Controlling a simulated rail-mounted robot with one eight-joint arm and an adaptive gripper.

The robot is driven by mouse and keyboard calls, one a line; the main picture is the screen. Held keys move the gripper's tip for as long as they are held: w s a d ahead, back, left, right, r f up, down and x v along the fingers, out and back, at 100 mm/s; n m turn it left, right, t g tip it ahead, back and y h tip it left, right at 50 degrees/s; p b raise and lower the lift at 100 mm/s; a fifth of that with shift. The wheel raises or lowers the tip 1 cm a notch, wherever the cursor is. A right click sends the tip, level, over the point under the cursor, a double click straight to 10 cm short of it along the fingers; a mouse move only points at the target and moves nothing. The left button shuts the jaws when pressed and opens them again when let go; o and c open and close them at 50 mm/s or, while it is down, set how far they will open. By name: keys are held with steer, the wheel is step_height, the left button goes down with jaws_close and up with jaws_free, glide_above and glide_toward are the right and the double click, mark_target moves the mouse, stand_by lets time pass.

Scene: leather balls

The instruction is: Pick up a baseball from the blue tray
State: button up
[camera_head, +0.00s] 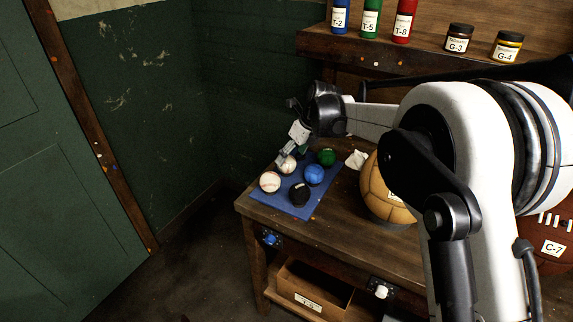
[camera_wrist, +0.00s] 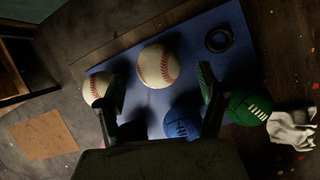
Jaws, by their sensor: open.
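A blue tray (camera_head: 267,201) lies on the wooden table and holds two baseballs, a blue ball (camera_head: 314,174), a green ball (camera_head: 326,157) and a black object (camera_head: 299,194). One baseball (camera_head: 270,182) is at the tray's left; the other (camera_head: 287,167) is behind it, partly covered by my gripper (camera_head: 285,154). In the wrist view my gripper (camera_wrist: 162,80) is open, its fingers pointing at the tray (camera_wrist: 205,22). One baseball (camera_wrist: 158,66) shows in the gap, near the fingertips. The other baseball (camera_wrist: 97,88) is just outside the left finger. Contact cannot be told.
The blue ball (camera_wrist: 182,122) and green ball (camera_wrist: 248,107) are close to the right finger. A white cloth (camera_head: 356,159) and a large tan ball (camera_head: 386,194) stand right of the tray. A shelf (camera_head: 375,50) with bottles and jars is above. A green wall is behind.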

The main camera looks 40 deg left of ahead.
mark_target(286, 164)
steer(key=shift+x, duration=2.6)
steer(key=shift+s, duration=0.15)
steer(key=c, duration=1.4)
steer(key=shift+o, duration=0.2)
steer(key=shift+r, duration=0.1)
